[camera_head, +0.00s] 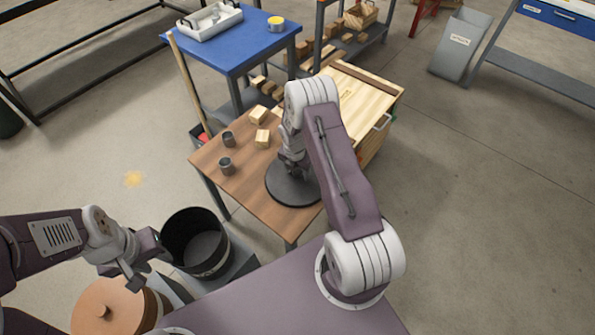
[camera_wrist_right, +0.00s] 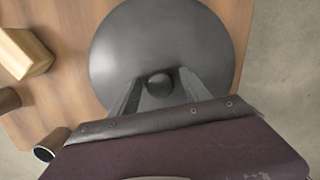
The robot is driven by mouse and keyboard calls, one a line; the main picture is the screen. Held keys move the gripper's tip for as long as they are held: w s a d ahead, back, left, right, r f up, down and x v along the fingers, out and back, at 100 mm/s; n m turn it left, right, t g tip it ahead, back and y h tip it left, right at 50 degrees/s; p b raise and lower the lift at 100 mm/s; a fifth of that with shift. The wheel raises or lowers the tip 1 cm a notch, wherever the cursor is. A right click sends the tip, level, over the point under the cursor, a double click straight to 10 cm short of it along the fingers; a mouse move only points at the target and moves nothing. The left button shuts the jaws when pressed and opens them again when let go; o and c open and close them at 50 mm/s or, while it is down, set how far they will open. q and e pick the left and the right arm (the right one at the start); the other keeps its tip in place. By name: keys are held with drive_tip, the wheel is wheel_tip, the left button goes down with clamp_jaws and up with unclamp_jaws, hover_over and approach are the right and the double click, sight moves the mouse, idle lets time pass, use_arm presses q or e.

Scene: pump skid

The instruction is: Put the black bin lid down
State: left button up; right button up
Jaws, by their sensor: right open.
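The black bin lid (camera_head: 290,190) is a dark round disc lying flat on the brown wooden table (camera_head: 222,180), near its front corner. In the right wrist view the lid (camera_wrist_right: 160,40) shows a round knob (camera_wrist_right: 159,85) at its centre. My right gripper (camera_wrist_right: 160,83) is open, with one finger on each side of the knob. In the head view my right arm partly covers the lid. The black bin (camera_head: 200,245) stands open-topped to the lower left of the table. My left gripper (camera_head: 143,262) is open and empty beside the bin's left rim.
Two dark cups (camera_head: 226,165) and several wooden blocks (camera_head: 262,138) stand on the table left of and behind the lid. A wooden crate (camera_head: 372,100) sits at the table's right. A round wooden lid (camera_head: 105,308) covers a container at lower left.

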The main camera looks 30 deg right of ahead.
sight(296, 174)
wheel_tip(296, 174, up, 12)
drive_tip(key=a+p, duration=0.1)
drive_tip(key=p, duration=0.1)
drive_tip(key=s+a+r+m, duration=0.5)
drive_tip(key=s+m, duration=0.4)
drive_tip(key=m, duration=0.3)
drive_tip(key=s+a+r+m+y, duration=0.1)
drive_tip(key=s+a+r+m, duration=0.4)
drive_tip(key=s+m, duration=0.4)
drive_tip(key=r+m, duration=0.1)
drive_tip(key=m, duration=0.3)
drive_tip(key=shift+s, duration=0.25)
drive_tip(key=shift+r+p, duration=2.2)
drive_tip(key=shift+r, duration=0.05)
